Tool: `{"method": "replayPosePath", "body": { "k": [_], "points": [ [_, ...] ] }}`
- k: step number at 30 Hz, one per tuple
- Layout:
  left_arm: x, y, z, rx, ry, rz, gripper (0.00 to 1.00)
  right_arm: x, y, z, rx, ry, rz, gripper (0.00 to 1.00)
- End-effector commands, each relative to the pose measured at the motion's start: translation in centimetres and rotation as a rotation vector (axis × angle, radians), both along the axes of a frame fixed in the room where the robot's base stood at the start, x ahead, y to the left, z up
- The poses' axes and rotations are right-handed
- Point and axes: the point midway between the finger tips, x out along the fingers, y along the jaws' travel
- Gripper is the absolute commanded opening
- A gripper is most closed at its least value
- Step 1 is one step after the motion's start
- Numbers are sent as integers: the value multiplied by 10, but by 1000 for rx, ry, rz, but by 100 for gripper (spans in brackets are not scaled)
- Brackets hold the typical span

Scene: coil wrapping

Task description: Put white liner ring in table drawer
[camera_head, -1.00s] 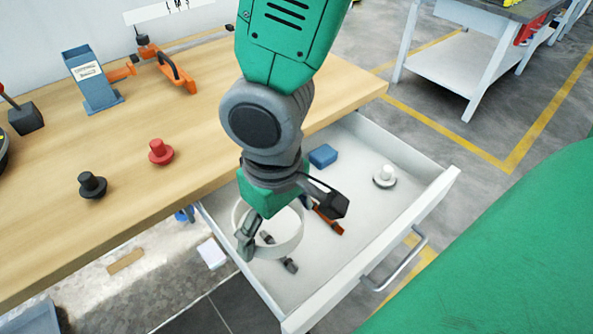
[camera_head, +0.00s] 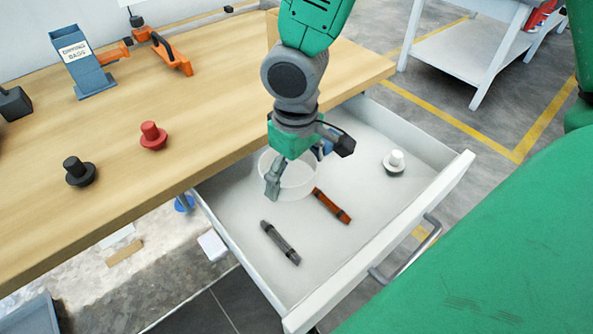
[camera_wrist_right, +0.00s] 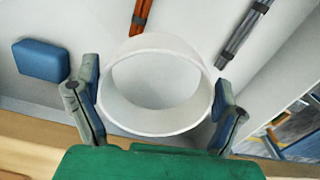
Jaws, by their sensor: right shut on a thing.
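The white liner ring (camera_head: 299,187) is held by my right gripper (camera_head: 302,172) inside the outline of the open table drawer (camera_head: 384,243). In the right wrist view the ring (camera_wrist_right: 150,123) sits between the two fingers of the gripper (camera_wrist_right: 158,97), which press on it from opposite sides. I cannot tell whether the ring touches the drawer floor. The drawer is pulled out from the wooden table (camera_head: 215,85). My left gripper is not in view.
The drawer holds a grey marker (camera_head: 280,243), an orange marker (camera_head: 332,206), a white knobbed piece (camera_head: 395,162) and a blue block (camera_wrist_right: 40,60). Red (camera_head: 153,136) and black (camera_head: 78,171) knobbed pieces stand on the table.

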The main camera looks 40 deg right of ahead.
Motion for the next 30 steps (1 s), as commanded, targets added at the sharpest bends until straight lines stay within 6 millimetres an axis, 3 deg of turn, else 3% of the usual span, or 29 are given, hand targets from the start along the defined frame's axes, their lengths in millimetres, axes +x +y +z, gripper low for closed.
{"method": "replayPosePath", "body": {
  "k": [3, 26, 27, 30],
  "points": [
    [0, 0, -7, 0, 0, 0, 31, 8, -7, -14, -1, 1, -1, 62],
    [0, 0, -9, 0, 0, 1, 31, 8, -9, -26, -1, -1, 1, 62],
    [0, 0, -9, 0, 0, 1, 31, 8, -9, -26, -1, -1, 1, 100],
    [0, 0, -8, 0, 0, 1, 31, 8, -9, -26, -1, -1, 1, 100]
  ]
}}
